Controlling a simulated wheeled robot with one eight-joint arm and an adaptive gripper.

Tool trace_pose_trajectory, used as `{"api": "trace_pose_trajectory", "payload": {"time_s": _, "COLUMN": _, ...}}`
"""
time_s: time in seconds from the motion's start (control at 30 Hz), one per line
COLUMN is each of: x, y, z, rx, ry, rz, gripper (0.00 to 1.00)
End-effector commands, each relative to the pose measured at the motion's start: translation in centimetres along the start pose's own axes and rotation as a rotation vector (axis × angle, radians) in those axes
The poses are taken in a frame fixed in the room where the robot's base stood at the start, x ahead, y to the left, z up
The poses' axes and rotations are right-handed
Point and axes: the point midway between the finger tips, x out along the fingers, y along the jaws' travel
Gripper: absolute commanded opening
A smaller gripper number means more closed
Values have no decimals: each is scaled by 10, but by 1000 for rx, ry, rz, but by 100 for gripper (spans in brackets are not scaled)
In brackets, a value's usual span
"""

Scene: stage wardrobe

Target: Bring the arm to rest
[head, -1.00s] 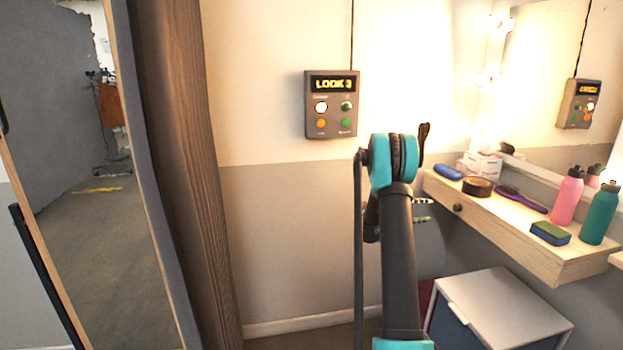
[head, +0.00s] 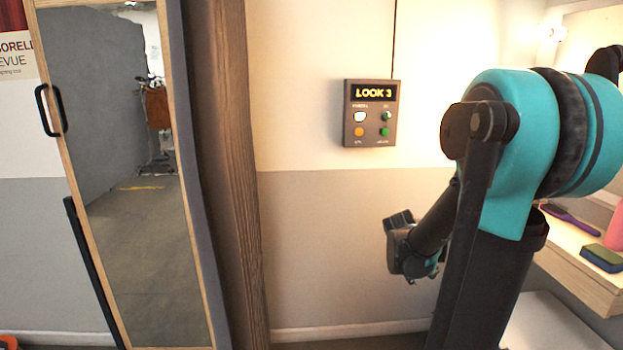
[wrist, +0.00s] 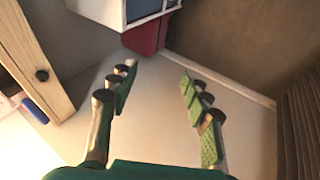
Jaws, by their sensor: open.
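My arm (head: 485,240) fills the right of the head view, with its large teal and black joint close to the camera. Its end part hangs lower, in front of the grey lower wall; the gripper's fingers cannot be made out clearly there. In the wrist view my gripper (wrist: 157,75) is open, with its two green-padded fingers spread well apart. Nothing is between the fingers, only wall behind them.
A control box (head: 371,113) reading LOOK 3 is on the wall. A mirrored door (head: 150,230) and wooden post (head: 235,180) stand left. A shelf (head: 575,262) at right holds a brush (head: 570,218) and sponge (head: 601,258). A cabinet (wrist: 100,10) shows in the wrist view.

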Motion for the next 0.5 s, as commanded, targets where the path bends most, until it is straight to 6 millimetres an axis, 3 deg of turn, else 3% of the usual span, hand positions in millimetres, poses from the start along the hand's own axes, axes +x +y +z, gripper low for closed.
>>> {"api": "trace_pose_trajectory", "payload": {"time_s": 0.03, "x": -9, "y": -15, "z": 17, "rx": 17, "ry": 10, "rz": -49, "gripper": 49}}
{"api": "trace_pose_trajectory", "payload": {"time_s": 0.3, "x": -46, "y": -98, "z": 93, "rx": 115, "ry": 46, "rz": -321, "gripper": 49}}
{"api": "trace_pose_trajectory", "payload": {"time_s": 0.5, "x": -61, "y": -134, "z": 126, "rx": 158, "ry": 56, "rz": -443, "gripper": 49}}
